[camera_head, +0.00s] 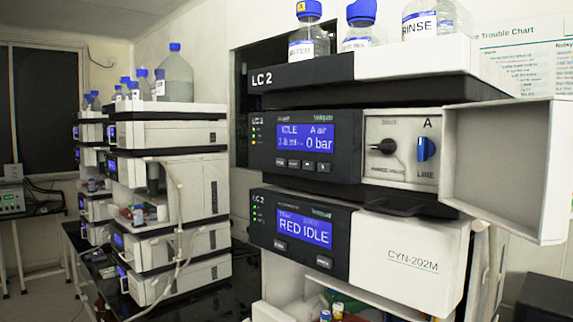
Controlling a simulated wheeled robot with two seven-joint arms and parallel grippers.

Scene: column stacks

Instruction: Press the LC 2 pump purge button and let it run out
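The LC 2 pump (352,180) is the upper module of the near stack at right, under a tray marked LC 2 (300,73). Its blue display (305,137) reads IDLE, A air and 0 bar. Below it is a row of small buttons (301,165); their labels are too small to read surely, so I cannot tell which is purge. Beside the display are a black knob (383,147) marked purge valve, its pointer to the left, and a blue LINE knob (427,148) under the letter A. The white door (507,170) stands open to the right. Neither gripper is in view.
Below the pump is a module (305,232) showing RED IDLE, marked CYN-202M. Bottles with blue caps (309,40) stand on the top tray. Other instrument stacks (180,135) stand farther back at left. The open door juts out at the right.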

